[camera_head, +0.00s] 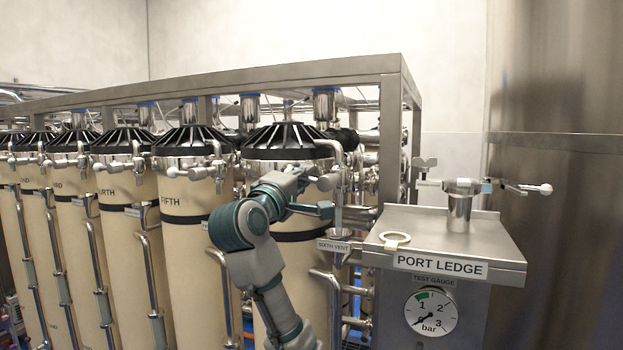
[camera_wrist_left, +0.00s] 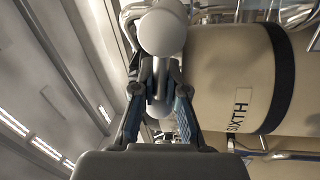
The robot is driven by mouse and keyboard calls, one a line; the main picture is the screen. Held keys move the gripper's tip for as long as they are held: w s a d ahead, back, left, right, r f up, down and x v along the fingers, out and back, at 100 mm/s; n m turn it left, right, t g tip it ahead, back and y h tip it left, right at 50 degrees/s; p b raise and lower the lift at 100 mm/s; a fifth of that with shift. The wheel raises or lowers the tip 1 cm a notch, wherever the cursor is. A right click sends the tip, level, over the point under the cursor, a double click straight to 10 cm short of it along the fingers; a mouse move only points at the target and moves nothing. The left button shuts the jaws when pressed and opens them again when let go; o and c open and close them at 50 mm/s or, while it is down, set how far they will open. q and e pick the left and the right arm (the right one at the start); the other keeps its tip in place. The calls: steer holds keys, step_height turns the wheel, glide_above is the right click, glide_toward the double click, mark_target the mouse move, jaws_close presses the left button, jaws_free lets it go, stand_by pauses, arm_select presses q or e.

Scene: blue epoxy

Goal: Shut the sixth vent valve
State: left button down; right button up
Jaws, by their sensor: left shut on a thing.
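The sixth vessel is the cream cylinder (camera_head: 300,262) with a black ribbed lid, nearest the port ledge. It also shows in the left wrist view (camera_wrist_left: 215,65), lettered SIXTH. The SIXTH VENT label (camera_head: 333,246) sits below the vent pipe, by a small metal cup. My left gripper (camera_head: 318,197) is at the upper front of this vessel. In the left wrist view its two fingers (camera_wrist_left: 160,78) are closed around the metal vent valve handle (camera_wrist_left: 163,33), whose pale round end shows beyond them. The fingers partly hide the valve, and its exact angle is unclear. My right gripper is not in view.
The port ledge (camera_head: 430,236) at the right carries a ring (camera_head: 394,238) and a clamp-like fitting (camera_head: 460,205) with a ball-ended lever. A pressure gauge (camera_head: 431,311) is below. Several other vessels stand left, and a steel frame (camera_head: 260,75) runs above.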

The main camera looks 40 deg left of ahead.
arm_select(q)
steer(key=shift+s+a+f+n+y, duration=0.1)
steer(key=shift+f+n+y, duration=0.1)
steer(key=shift+n, duration=0.35)
steer(key=shift+a+f+n+y, duration=0.1)
steer(key=shift+f+n, duration=0.1)
steer(key=shift+n, duration=0.35)
steer(key=shift+f, duration=0.3)
steer(key=c, duration=1)
jaws_free()
steer(key=shift+s+r, duration=0.1)
steer(key=shift+s, duration=0.05)
steer(key=shift+s+a, duration=0.2)
steer(key=shift+a, duration=0.15)
steer(key=shift+w+a, duration=0.1)
steer(key=shift+a, duration=0.05)
